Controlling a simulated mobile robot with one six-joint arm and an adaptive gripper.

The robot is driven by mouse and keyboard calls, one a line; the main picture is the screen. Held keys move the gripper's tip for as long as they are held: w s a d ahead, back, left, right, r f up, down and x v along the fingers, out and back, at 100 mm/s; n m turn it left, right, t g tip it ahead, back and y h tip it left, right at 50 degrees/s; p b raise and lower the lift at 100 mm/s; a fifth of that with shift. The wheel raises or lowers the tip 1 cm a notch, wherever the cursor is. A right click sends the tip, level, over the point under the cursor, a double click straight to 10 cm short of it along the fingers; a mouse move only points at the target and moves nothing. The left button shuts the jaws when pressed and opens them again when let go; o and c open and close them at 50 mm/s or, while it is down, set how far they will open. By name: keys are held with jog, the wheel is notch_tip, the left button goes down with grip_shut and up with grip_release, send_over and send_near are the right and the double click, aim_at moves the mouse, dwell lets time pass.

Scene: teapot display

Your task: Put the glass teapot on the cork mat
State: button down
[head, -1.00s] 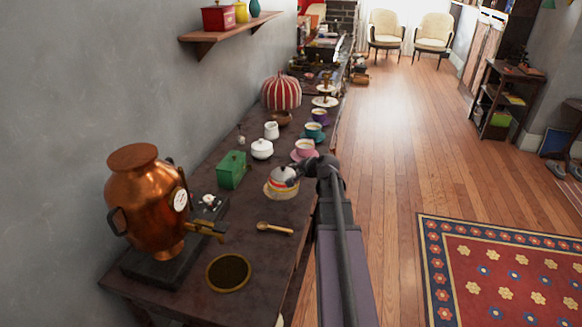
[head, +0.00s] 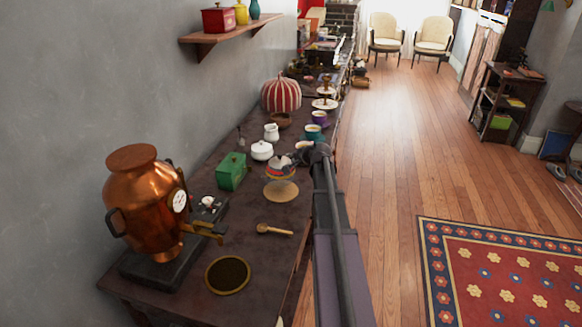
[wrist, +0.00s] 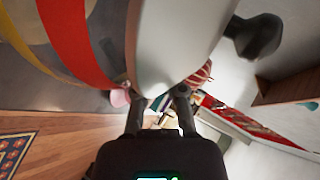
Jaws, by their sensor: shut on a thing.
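My gripper (head: 293,159) is shut on a teapot (head: 275,169) with a pale, shiny surface and red and yellow bands. I cannot tell for sure that it is glass. In the wrist view the teapot (wrist: 185,40) fills the upper middle, close to the fingers, with a black knob-like part to its right. A round tan mat (head: 281,191), which looks like the cork mat, lies bare on the dark table just nearer than the teapot. The teapot seems to hang above the table behind the mat; its height is hard to tell.
A copper urn (head: 143,210) stands front left. A dark round disc (head: 228,275) with a tan rim and a wooden spoon (head: 273,230) lie in front. A green tin (head: 232,171), a white lidded pot (head: 262,151) and several cups stand close by. A shelf (head: 225,34) juts from the wall.

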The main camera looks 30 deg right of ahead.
jog(key=shift+f+b, duration=1.7)
jog(key=shift+f, duration=0.05)
jog(key=shift+f, duration=0.15)
jog(key=c, duration=0.7)
grip_release()
jog(key=shift+s+r+p, duration=0.35)
jog(key=shift+s+r, duration=0.1)
jog(key=shift+r, duration=0.05)
jog(key=shift+p+v, duration=2.8)
jog(key=shift+v, duration=2.65)
